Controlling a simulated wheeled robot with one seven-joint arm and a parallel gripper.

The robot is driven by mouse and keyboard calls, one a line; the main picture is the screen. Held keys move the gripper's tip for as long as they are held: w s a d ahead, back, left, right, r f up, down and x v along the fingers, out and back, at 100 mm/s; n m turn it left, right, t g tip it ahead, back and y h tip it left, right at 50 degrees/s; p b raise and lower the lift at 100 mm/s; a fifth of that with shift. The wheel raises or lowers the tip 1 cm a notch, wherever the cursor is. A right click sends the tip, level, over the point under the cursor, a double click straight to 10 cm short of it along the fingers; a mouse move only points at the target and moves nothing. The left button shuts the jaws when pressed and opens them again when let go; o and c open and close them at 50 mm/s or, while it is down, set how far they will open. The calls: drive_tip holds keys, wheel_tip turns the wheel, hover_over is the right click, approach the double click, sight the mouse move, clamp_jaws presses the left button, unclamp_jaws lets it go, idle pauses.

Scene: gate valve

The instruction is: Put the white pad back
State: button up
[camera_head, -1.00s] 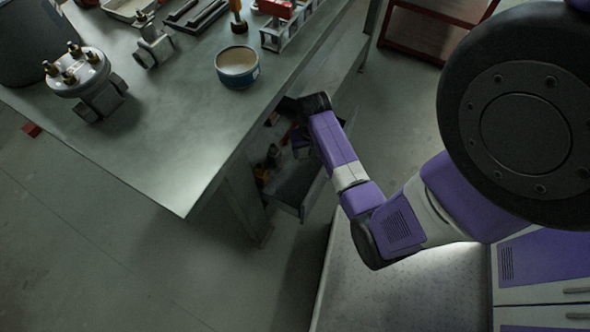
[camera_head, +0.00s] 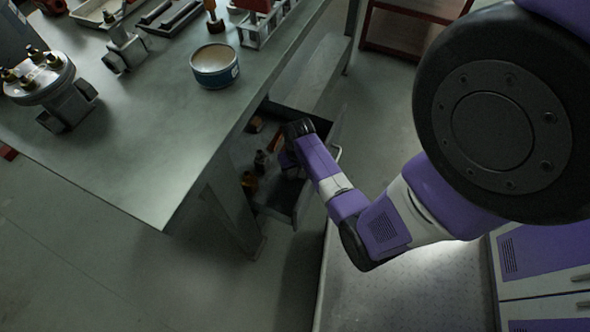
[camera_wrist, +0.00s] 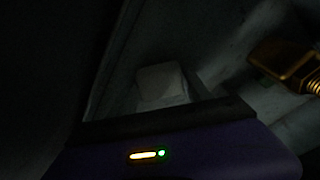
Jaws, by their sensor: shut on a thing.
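A pale, squarish block (camera_wrist: 162,82), which looks like the white pad, shows in the dark wrist view just beyond the front edge of my gripper (camera_wrist: 165,104). My gripper is shut on it; the fingers are hard to make out in the dark. In the head view my gripper (camera_head: 290,160) reaches down into the open drawer (camera_head: 297,207) under the bench. My own wrist hides the pad there.
Small tools, among them a dark bottle (camera_head: 261,161), lie in the drawer's left part. A brass fitting (camera_wrist: 284,60) shows at right in the wrist view. On the bench (camera_head: 150,150) stand a round tin (camera_head: 215,68) and a flanged valve part (camera_head: 45,82).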

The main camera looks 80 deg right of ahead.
drive_tip(key=shift+f, duration=0.15)
drive_tip(key=o, duration=1.3)
wheel_tip(320, 180, up, 12)
drive_tip(key=a+p, duration=0.1)
drive_tip(key=p, duration=0.4)
drive_tip(key=a+r+n+t+h, duration=0.1)
drive_tip(key=a+r+n+t, duration=0.15)
drive_tip(key=a, duration=0.55)
drive_tip(key=a+r+n+t+h, duration=0.2)
drive_tip(key=a+n+t, duration=0.15)
drive_tip(key=a, duration=0.45)
drive_tip(key=s+a+r+n+t+y, duration=0.1)
drive_tip(key=a+r+n+t, duration=0.1)
drive_tip(key=a+r, duration=0.3)
drive_tip(key=s+a+r+n+t+y, duration=0.1)
drive_tip(key=a+r, duration=0.4)
drive_tip(key=r, duration=0.7)
drive_tip(key=s+a+r+n+t+y, duration=0.2)
drive_tip(key=s+a+r+t, duration=0.1)
drive_tip(key=r, duration=0.6)
drive_tip(key=shift+s+a+r+n+t, duration=0.1)
drive_tip(key=shift+a+n+t, duration=0.3)
drive_tip(key=shift+a+t, duration=0.6)
